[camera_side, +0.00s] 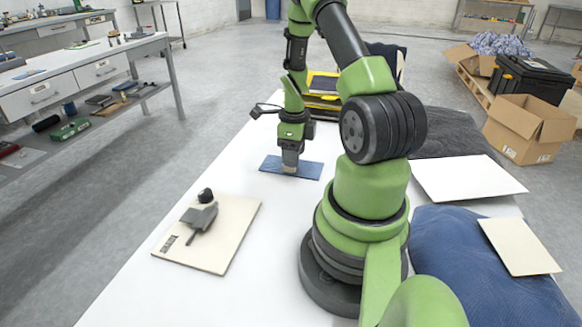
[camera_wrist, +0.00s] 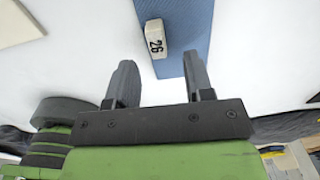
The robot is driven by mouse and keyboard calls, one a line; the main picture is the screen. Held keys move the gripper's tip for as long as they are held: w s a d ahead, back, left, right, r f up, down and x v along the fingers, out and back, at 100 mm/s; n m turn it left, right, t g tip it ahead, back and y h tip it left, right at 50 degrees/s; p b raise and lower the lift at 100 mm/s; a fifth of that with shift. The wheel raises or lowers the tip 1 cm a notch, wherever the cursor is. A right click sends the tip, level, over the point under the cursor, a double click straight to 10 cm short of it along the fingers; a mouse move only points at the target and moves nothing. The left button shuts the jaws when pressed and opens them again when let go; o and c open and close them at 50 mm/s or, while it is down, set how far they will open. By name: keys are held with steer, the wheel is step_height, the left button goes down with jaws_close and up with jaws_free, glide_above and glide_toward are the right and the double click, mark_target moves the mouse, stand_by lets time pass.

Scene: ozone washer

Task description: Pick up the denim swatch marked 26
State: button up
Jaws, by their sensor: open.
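The blue denim swatch (camera_side: 308,169) lies flat on the white table in the side view. In the wrist view the swatch (camera_wrist: 188,22) runs down from the top edge, with a small pale tag marked 26 (camera_wrist: 155,38) on it. My gripper (camera_side: 290,170) points down over the swatch's middle and hides part of it. In the wrist view my gripper (camera_wrist: 160,77) is open, its two dark fingers apart with nothing held between them. The tag lies just beyond the fingertips, between their lines. I cannot tell whether the fingertips touch the cloth.
A cream board (camera_side: 228,228) with a dark tool (camera_side: 200,216) lies at front left of the table (camera_side: 150,300). A yellow-black case (camera_side: 322,86) stands behind my gripper. Folded blue denim (camera_side: 465,270) and white sheets (camera_side: 468,178) lie at right. Table around the swatch is clear.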

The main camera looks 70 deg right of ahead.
step_height(320, 180, down, 3)
steer(key=shift+a+f, duration=0.1)
steer(key=shift+c, duration=0.2)
jaws_close()
